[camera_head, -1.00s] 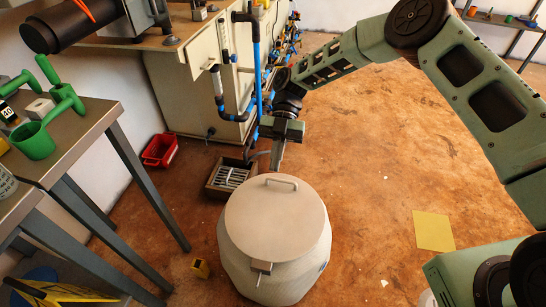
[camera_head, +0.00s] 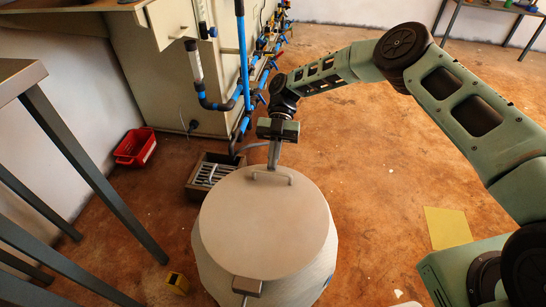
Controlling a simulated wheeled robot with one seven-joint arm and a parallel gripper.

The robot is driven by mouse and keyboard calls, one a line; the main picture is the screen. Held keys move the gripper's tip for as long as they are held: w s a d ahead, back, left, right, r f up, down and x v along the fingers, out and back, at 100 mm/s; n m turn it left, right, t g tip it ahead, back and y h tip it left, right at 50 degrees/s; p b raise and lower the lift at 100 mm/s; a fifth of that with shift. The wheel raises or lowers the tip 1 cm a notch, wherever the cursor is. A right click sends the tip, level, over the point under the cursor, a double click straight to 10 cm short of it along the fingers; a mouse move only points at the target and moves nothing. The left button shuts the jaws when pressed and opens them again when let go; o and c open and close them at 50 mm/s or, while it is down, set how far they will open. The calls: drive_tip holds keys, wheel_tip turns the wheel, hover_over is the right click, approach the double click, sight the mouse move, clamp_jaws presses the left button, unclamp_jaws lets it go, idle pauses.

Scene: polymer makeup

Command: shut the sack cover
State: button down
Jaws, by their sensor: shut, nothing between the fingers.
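The sack (camera_head: 212,245) is a large pale, rounded container standing on the floor at the lower middle of the head view. Its cover (camera_head: 262,222) is a flat, light grey-beige disc lying over the top. A bar handle (camera_head: 270,174) stands at the cover's far edge, and a small block-like latch (camera_head: 246,286) sits at its near edge. My gripper (camera_head: 274,160) is shut and empty, pointing down at the far edge of the cover beside the handle. I cannot tell whether the fingertips touch the handle or the cover.
A slatted crate (camera_head: 207,177) stands on the floor just behind the sack, with a red bin (camera_head: 135,148) farther left. Table legs (camera_head: 90,180) stand at left. The floor at right is mostly clear, with a yellow sheet (camera_head: 447,227).

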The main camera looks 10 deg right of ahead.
sight(270, 189)
wheel_tip(270, 189, down, 3)
drive_tip(key=shift+w+d+r+b, duration=0.1)
drive_tip(key=shift+w+r+b, duration=0.1)
drive_tip(key=shift+b, duration=0.3)
drive_tip(key=shift+s+f+b, duration=0.15)
drive_tip(key=shift+f+b, duration=0.15)
drive_tip(key=shift+f, duration=0.2)
drive_tip(key=r+v, duration=0.1)
drive_tip(key=v, duration=0.8)
drive_tip(key=shift+s+p, duration=0.15)
drive_tip(key=shift+p, duration=0.15)
